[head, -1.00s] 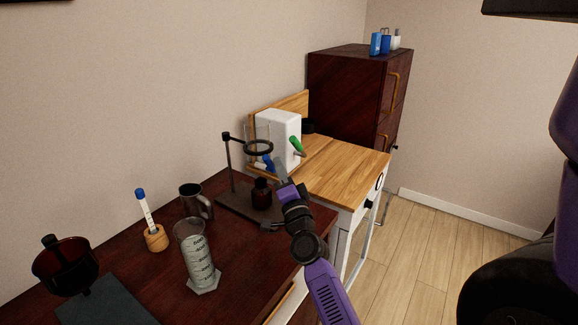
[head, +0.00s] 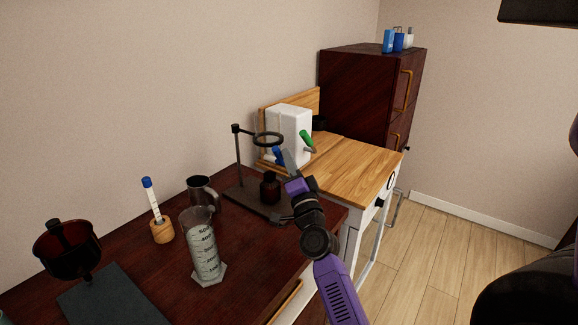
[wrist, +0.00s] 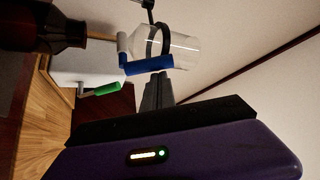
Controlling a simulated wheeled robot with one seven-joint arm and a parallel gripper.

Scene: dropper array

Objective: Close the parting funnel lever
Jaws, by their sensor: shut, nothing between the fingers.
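The parting funnel (wrist: 183,43) is a clear glass vessel held in a dark ring, and it shows in the wrist view. Its blue lever (wrist: 146,64) juts out on the near side. In the head view the blue lever (head: 277,155) shows just below the stand's ring (head: 267,139), while the clear glass is hard to make out. My gripper (head: 288,158) is beside the lever, to its right. In the wrist view its fingers (wrist: 158,92) are together and empty, with their tips very near the lever. I cannot tell whether they touch it.
A dark bottle (head: 269,187) stands on the stand's base. A white box (head: 290,130) with a green lever (head: 306,140) is behind on the wooden cabinet. A measuring cylinder (head: 205,250), a metal mug (head: 203,192) and a thermometer holder (head: 162,231) stand left on the dark table.

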